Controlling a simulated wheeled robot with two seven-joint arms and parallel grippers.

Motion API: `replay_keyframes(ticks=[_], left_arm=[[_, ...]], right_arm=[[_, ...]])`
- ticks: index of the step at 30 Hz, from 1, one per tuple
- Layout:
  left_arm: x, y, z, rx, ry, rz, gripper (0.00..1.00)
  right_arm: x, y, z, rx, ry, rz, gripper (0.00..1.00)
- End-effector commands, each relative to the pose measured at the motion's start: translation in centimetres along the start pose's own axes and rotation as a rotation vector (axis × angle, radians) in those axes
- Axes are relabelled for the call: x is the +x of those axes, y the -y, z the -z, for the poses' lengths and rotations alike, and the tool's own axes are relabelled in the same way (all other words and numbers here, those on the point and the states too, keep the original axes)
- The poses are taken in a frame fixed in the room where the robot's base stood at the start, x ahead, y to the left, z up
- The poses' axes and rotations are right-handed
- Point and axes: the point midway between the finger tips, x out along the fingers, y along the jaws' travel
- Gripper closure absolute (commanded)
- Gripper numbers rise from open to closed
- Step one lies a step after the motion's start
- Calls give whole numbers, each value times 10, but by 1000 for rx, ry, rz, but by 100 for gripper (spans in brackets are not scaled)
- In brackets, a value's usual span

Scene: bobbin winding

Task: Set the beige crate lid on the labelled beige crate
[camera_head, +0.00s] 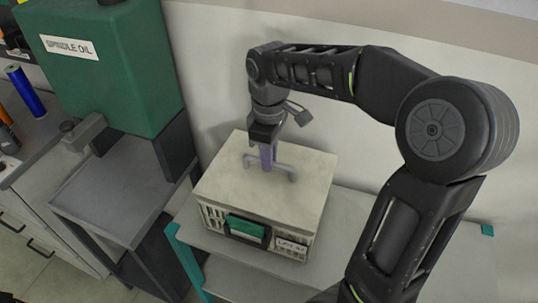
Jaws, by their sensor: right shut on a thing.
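The beige crate (282,241) stands on a pale table, with a white label and a green patch on its front. The beige crate lid (225,184) lies over the top of the crate and looks level; whether it is fully seated cannot be told. A grey bar handle rises from the lid's middle. My right gripper (267,158) points down from above and is shut on this handle. Its fingertips partly hide the handle. My left gripper is not in view.
A green spindle oil tank (110,75) stands at the left above a grey metal stand (115,190). A blue cylinder (26,92) is on the counter at the far left. The pale table (345,235) has free room right of the crate. A wall is close behind.

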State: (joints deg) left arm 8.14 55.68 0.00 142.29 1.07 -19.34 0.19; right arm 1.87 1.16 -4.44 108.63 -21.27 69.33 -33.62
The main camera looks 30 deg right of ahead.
Motion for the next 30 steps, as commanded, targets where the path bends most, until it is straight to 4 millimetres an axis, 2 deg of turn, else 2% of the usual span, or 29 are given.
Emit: replay_keyframes(ticks=[9,25,26,30], left_arm=[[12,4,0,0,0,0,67],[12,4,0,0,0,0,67],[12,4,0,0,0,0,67],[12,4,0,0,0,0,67]], right_arm=[[16,0,0,0,0,0,100],[17,0,0,0,-1,-1,100],[17,0,0,0,-1,-1,85],[17,0,0,0,-1,-1,74]])
